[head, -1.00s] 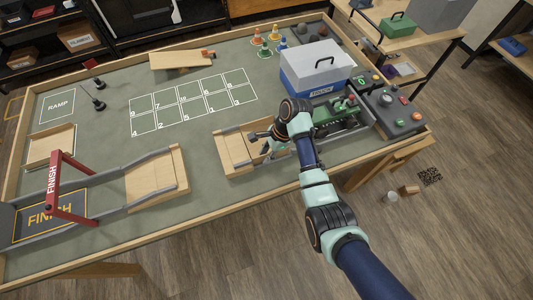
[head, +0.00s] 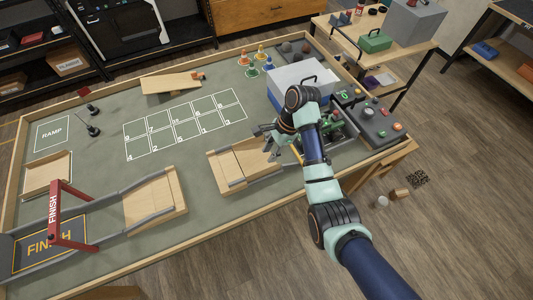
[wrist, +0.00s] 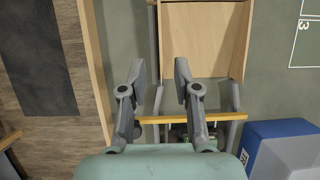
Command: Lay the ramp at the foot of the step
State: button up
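A wooden ramp board (head: 170,84) lies at the back of the table, with an orange-red piece by its right end. A white outline marked RAMP (head: 52,134) is at the left, above a pale wooden box (head: 47,170). Which wooden piece is the step, I cannot tell for sure. My gripper (head: 268,134) is over the right end of a wooden deck section (head: 243,165) at the front. In the wrist view my gripper (wrist: 160,75) is open and empty, its fingers apart at the near end of that wooden deck (wrist: 205,40), above a yellow bar (wrist: 192,119).
Another wooden section (head: 154,203) leads to the red FINISH arch (head: 58,215). A numbered grid (head: 185,124) lies mid-table. Small cones (head: 252,70), a blue-and-white toolbox (head: 300,80), a green crawler (head: 338,128) and a control panel (head: 372,112) stand at right. Mid-table is mostly clear.

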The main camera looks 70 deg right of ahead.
dwell(0.4)
jog(key=w+a+r+n+t+h, duration=0.25)
jog(key=w+a+n, duration=0.55)
jog(key=a, duration=0.4)
jog(key=w+a+r+n+t+h, duration=0.1)
jog(key=w+a+r+n, duration=0.3)
jog(key=w+a+n, duration=0.6)
jog(key=s+a+r+n+t, duration=0.2)
jog(key=a+r+n, duration=0.3)
jog(key=a, duration=0.5)
jog(key=s+a+r+n+t, duration=0.3)
jog(key=a+r, duration=0.3)
jog(key=a, duration=0.4)
jog(key=shift+r+n+t+y, duration=0.35)
jog(key=shift+n, duration=0.55)
